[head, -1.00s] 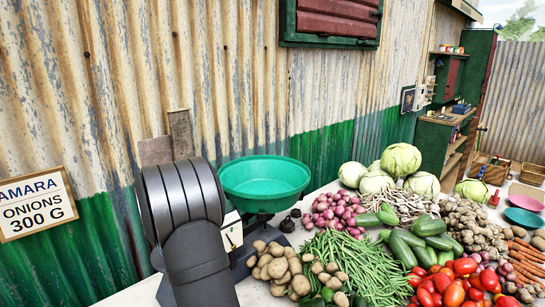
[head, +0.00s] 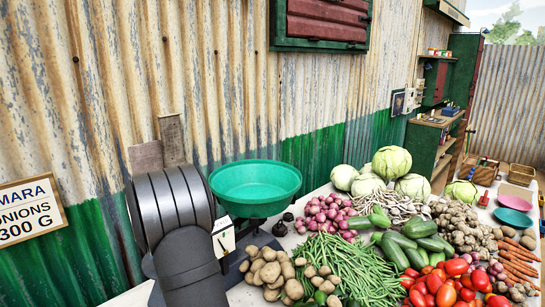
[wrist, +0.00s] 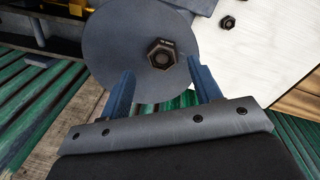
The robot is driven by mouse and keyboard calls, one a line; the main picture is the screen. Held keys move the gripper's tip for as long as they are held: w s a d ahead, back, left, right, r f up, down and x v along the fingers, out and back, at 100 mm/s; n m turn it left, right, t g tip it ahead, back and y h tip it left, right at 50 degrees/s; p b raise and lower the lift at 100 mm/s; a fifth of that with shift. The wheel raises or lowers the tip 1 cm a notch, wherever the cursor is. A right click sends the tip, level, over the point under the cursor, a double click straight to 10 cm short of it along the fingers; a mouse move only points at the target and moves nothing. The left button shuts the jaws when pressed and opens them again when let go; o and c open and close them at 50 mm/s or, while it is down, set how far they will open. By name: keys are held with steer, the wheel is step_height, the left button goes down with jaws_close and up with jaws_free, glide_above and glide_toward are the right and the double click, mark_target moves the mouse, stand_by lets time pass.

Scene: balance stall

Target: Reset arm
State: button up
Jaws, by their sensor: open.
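My gripper (wrist: 160,72) is open in the wrist view, its two blue fingers apart with nothing between them. A dark hexagonal weight (wrist: 162,53) lies on the round grey plate (wrist: 112,40) just beyond the fingertips. In the head view my arm links rise at the front left and hide the gripper and that plate. The balance's green pan (head: 255,188) shows to the right of my arm and looks empty.
Small dark weights (head: 280,229) stand on the pale table right of the balance; one shows in the wrist view (wrist: 227,22). Heaped potatoes (head: 268,270), green beans (head: 345,262), onions (head: 325,214) and tomatoes (head: 445,288) crowd the table. A corrugated wall (head: 225,90) stands behind.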

steer(key=shift+f, duration=0.55)
step_height(320, 180, down, 3)
steer(key=shift+r, duration=0.1)
step_height(320, 180, up, 12)
steer(key=s, duration=0.1)
steer(key=f, duration=0.7)
steer(key=w+f, duration=0.1)
steer(key=f, duration=0.3)
steer(key=shift+f, duration=0.3)
steer(key=shift+w+r, duration=0.1)
step_height(320, 180, up, 4)
steer(key=shift+f, duration=0.15)
steer(key=d+r, duration=0.7)
steer(key=d, duration=0.5)
steer(key=s+d+f+m, duration=0.2)
steer(key=d+f+m, duration=0.5)
steer(key=f, duration=0.5)
steer(key=s+d+f+m+g, duration=0.1)
steer(key=s+d+f+m, duration=0.1)
steer(key=d+f+m, duration=0.6)
steer(key=shift+d+f+h, duration=0.4)
steer(key=shift+d+f, duration=1.85)
steer(key=shift+f, duration=0.3)
